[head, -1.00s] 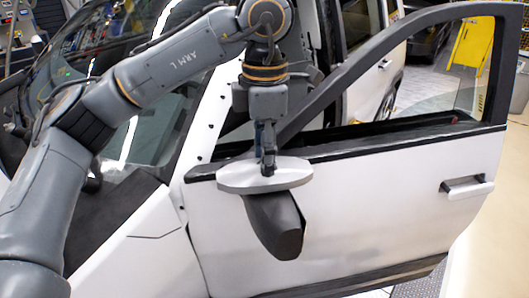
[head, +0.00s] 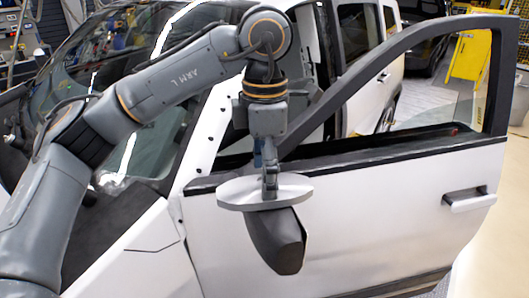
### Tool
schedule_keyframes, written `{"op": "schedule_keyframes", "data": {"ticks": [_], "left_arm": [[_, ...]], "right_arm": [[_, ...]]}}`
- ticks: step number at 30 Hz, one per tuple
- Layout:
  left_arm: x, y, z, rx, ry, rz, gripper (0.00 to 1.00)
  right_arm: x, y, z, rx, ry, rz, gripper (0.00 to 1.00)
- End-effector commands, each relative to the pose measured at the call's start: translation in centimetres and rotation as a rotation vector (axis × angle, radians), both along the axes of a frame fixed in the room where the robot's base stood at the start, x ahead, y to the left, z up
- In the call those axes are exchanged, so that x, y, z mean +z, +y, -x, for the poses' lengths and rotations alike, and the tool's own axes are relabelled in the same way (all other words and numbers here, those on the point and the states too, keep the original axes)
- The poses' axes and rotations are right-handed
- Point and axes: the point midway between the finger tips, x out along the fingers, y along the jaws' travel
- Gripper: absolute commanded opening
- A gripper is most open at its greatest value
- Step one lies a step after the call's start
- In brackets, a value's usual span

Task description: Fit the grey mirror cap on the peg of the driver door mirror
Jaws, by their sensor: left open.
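The grey mirror cap (head: 235,193) is a light grey, flat oval plate. It lies roughly level at the top of the dark driver door mirror (head: 277,242), in front of the white door. My left gripper (head: 269,188) points straight down at the middle of the cap, with its fingers open. The fingertips are at or just above the cap's upper face; I cannot tell whether they touch it. The peg is hidden, and I cannot tell whether the cap is fully seated on it. My right gripper is not in view.
The open white driver door (head: 380,225) with its handle (head: 468,199) fills the right side. Its black window frame (head: 400,45) rises behind my gripper. The windshield (head: 110,60) is at the left. A yellow stand (head: 467,55) is far back. The floor at right is clear.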

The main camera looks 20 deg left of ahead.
Motion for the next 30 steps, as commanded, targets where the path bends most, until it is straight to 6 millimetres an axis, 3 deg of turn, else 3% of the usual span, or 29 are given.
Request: {"op": "schedule_keyframes", "data": {"ticks": [18, 30], "left_arm": [[10.3, 0.0, -0.1, 0.002, -0.004, -0.002, 0.73], [11.7, 0.0, -0.1, 0.0, -0.001, 0.0, 0.73]], "right_arm": [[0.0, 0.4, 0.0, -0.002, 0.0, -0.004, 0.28], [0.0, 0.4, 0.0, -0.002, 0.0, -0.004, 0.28]]}}
